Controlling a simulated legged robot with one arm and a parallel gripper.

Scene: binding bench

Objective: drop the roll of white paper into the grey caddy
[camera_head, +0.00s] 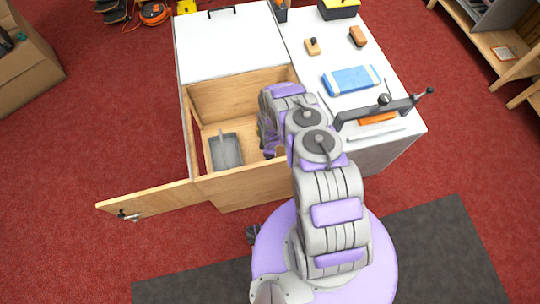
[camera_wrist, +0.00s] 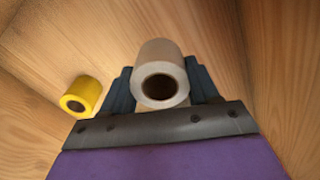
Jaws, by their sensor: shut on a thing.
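In the wrist view, my gripper (camera_wrist: 160,92) is shut on the roll of white paper (camera_wrist: 160,65), with one dark finger on each side of it. The roll's open end faces the camera. In the head view, my arm reaches into the open wooden compartment of the bench, and the arm hides the gripper's fingers and the roll. The grey caddy (camera_head: 226,151) stands on the compartment floor, to the left of my arm. The caddy is not in the wrist view.
A yellow roll (camera_wrist: 80,95) lies left of my gripper in the wrist view. The compartment's wooden door (camera_head: 150,198) stands open at the front left. On the bench top are a blue bundle (camera_head: 351,80) and a dark clamp-like bar (camera_head: 375,109). Wooden walls surround the gripper.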

